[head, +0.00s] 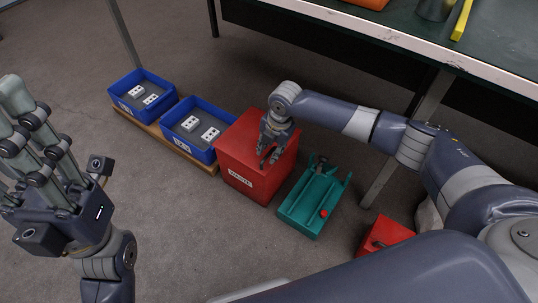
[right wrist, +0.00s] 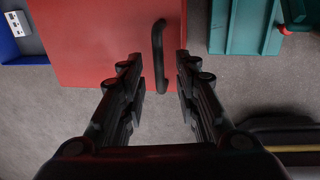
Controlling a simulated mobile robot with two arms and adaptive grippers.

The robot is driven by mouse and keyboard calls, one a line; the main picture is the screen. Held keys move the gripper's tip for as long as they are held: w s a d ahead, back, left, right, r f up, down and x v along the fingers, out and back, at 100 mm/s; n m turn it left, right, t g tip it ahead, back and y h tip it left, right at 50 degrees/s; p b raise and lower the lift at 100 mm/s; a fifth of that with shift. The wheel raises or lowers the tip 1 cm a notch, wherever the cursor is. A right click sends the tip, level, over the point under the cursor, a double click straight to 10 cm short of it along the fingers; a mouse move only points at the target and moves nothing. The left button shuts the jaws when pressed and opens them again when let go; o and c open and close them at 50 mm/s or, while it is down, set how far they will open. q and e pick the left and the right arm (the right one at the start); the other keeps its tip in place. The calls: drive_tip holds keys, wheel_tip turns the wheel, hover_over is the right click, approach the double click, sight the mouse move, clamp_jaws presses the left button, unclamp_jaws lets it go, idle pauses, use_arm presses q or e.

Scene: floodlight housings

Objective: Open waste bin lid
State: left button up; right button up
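The red waste bin (head: 249,183) stands on the floor with a white label on its front, and its flat red lid (head: 240,134) lies shut on top. In the right wrist view the red lid (right wrist: 95,40) fills the upper left. A black bar handle (right wrist: 158,52) stands near its edge. My right gripper (head: 268,157) is above the lid. In the right wrist view, its open fingers (right wrist: 160,70) lie on either side of the handle, with gaps left and right. My left gripper (head: 22,125) is raised at the left, empty, its fingers apart.
Two blue bins (head: 143,108) (head: 192,145) holding white parts stand left of the waste bin on a wooden board (head: 160,135). A teal tray (head: 305,205) with tools is close on its right. A red box (head: 383,238) and a workbench (head: 430,50) are further right.

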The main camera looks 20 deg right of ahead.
drive_tip(key=shift+w+a+f, duration=0.1)
drive_tip(key=shift+f, duration=0.45)
clamp_jaws()
drive_tip(key=shift+r, duration=0.15)
